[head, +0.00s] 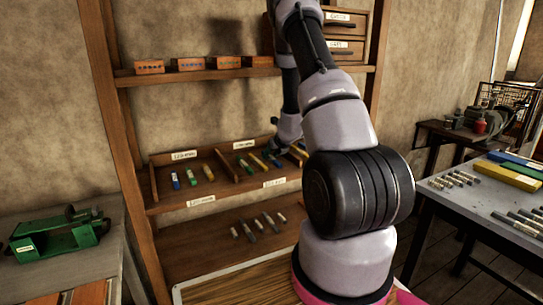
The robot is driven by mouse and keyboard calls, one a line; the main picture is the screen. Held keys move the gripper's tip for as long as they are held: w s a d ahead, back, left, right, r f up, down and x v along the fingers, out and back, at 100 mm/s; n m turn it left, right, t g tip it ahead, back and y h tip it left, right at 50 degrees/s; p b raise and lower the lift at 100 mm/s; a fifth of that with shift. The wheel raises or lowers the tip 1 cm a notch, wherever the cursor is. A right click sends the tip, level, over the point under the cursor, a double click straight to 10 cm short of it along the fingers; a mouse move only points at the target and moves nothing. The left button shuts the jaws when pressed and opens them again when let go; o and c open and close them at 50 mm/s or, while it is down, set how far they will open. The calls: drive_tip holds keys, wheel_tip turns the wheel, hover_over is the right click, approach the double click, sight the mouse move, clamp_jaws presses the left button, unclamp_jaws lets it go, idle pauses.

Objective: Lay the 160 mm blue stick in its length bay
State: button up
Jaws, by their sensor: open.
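A wooden shelf tray (227,166) is split into bays by dividers and carries small white labels. Its left bay holds short coloured sticks, among them a small blue-green one (191,177). Its right bay holds longer sticks, including a green one (244,165), a yellow one (257,162) and a dark blue one (274,159). I cannot read the labels or tell which stick is 160 mm. My gripper (272,148) is open, low over the right bay near the dark blue stick; my arm hides part of that bay.
Grey sticks (250,231) lie on the shelf below. Several wooden boxes (188,64) stand on the upper shelf, with drawers (345,49) to their right. A green press (59,236) sits on the left bench. A right table (480,205) holds grey sticks and coloured bars.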

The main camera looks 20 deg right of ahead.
drive_tip(key=v, duration=1.2)
